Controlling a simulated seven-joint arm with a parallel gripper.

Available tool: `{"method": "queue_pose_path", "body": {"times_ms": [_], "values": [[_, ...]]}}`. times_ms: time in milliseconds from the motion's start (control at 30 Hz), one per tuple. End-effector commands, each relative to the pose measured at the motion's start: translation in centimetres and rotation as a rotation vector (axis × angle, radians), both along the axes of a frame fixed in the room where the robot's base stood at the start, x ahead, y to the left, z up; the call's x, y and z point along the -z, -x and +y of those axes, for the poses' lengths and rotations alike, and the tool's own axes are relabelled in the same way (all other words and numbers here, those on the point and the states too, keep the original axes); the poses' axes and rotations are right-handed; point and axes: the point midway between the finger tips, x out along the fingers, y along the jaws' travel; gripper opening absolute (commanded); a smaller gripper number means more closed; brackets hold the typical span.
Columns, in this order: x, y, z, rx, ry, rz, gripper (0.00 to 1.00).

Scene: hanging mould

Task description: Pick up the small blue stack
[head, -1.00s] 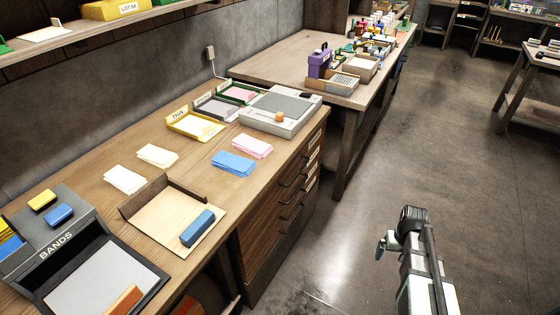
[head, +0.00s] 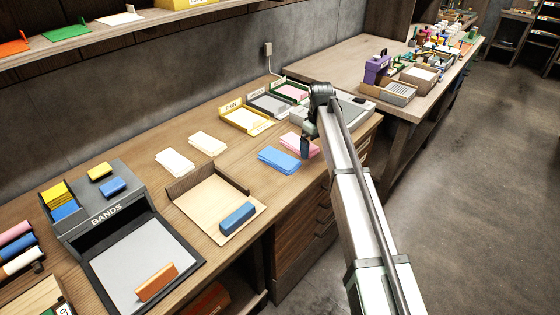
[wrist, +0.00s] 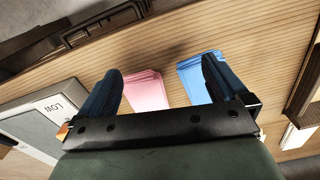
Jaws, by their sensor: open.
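The small blue stack (head: 279,160) lies flat on the wooden desk near its front edge, as thin, slightly fanned sheets. It also shows in the wrist view (wrist: 193,75). A pink stack (head: 294,141) lies just beyond it, and in the wrist view (wrist: 147,90) it is left of the blue one. My gripper (wrist: 163,85) is open and empty above the two stacks. In the head view my arm covers part of the pink stack.
Two cream stacks (head: 175,161) lie left of the blue stack. A wooden tray (head: 190,205) with a blue block (head: 237,217) stands nearer. Paper trays (head: 245,119) and a grey scale (head: 350,107) are behind my gripper. Bare desk surrounds the blue stack's left side.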

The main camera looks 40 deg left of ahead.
Motion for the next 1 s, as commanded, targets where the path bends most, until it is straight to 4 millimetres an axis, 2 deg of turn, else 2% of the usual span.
{"method": "queue_pose_path", "body": {"times_ms": [33, 100, 200, 300, 400, 533, 667, 1000], "values": [[-1.7, 0.7, 3.1, -0.049, -0.002, -0.001, 1.0], [-3.4, 2.1, 5.8, -0.107, -0.001, -0.001, 1.0], [-5.4, 3.8, 8.7, -0.171, 0.0, 0.0, 1.0], [-6.6, 4.9, 10.4, -0.209, 0.0, 0.0, 1.0], [-7.1, 5.6, 11.2, -0.23, 0.001, 0.001, 1.0], [-6.5, 5.8, 11.2, -0.234, 0.002, 0.001, 1.0], [-5.0, 5.8, 11.2, -0.232, 0.003, 0.002, 1.0], [0.5, 5.7, 11.1, -0.231, 0.002, 0.002, 1.0]]}}
